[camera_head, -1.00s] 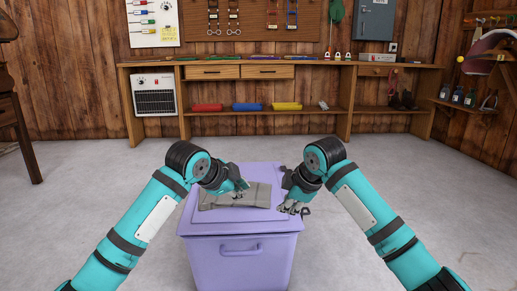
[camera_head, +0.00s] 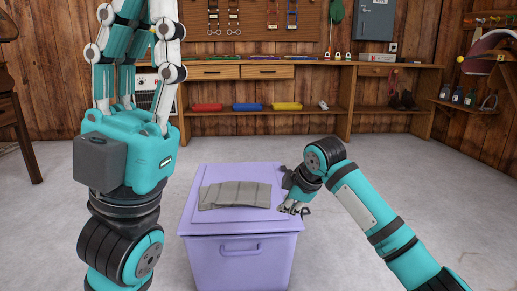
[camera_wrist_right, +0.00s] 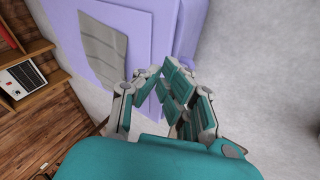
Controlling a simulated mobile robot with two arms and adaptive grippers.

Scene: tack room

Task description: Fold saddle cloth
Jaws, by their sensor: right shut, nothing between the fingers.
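The grey saddle cloth (camera_head: 235,194) lies on the lid of a lilac chest (camera_head: 205,265). It is a flat, folded strip with uneven, stepped edges at its left end. It also shows in the right wrist view (camera_wrist_right: 103,42). My right gripper (camera_head: 294,209) is at the lid's right edge, to the right of the cloth and apart from it. It is shut and empty; its fingers show in the right wrist view (camera_wrist_right: 165,85). My left gripper (camera_head: 135,60) is raised high at the left, fingers upward, away from the cloth. Its fingertips are cut off by the frame's top.
A wooden workbench (camera_head: 345,110) with drawers and red, blue and yellow rolls stands along the back wall. A wall shelf (camera_head: 465,103) with small bottles is at the right. The grey floor around the chest is clear.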

